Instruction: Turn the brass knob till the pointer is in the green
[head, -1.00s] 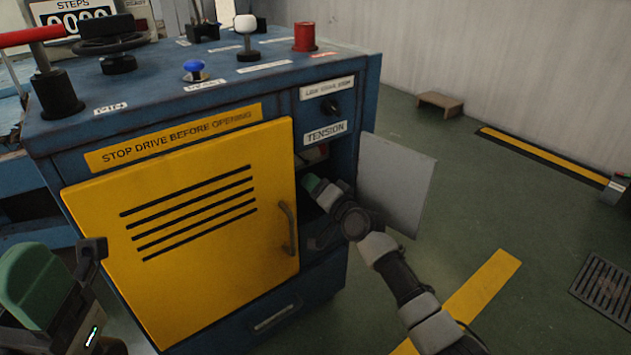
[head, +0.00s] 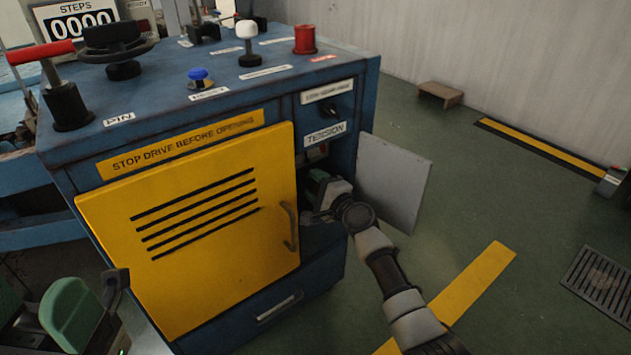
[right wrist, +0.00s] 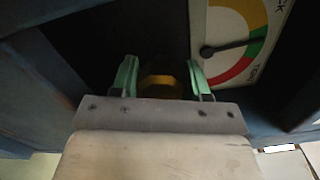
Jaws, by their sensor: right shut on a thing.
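The brass knob (right wrist: 158,82) shows between the green fingers of my right gripper (right wrist: 160,78) in the right wrist view. The gripper is shut on it. A round gauge (right wrist: 228,30) is at the right of that view, with yellow, green and red bands. Its black pointer (right wrist: 232,46) points right, toward the green band. In the head view my right gripper (head: 318,183) reaches into the opening under the TENSION label, and the knob is hidden. My left gripper (head: 85,312) is at the lower left, partly cut off; its jaw opening is unclear.
A grey flap (head: 395,185) stands open right of the opening. The yellow door (head: 190,235) with a handle is left of it. The blue cabinet top (head: 150,105) carries levers and knobs. The floor to the right is mostly clear.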

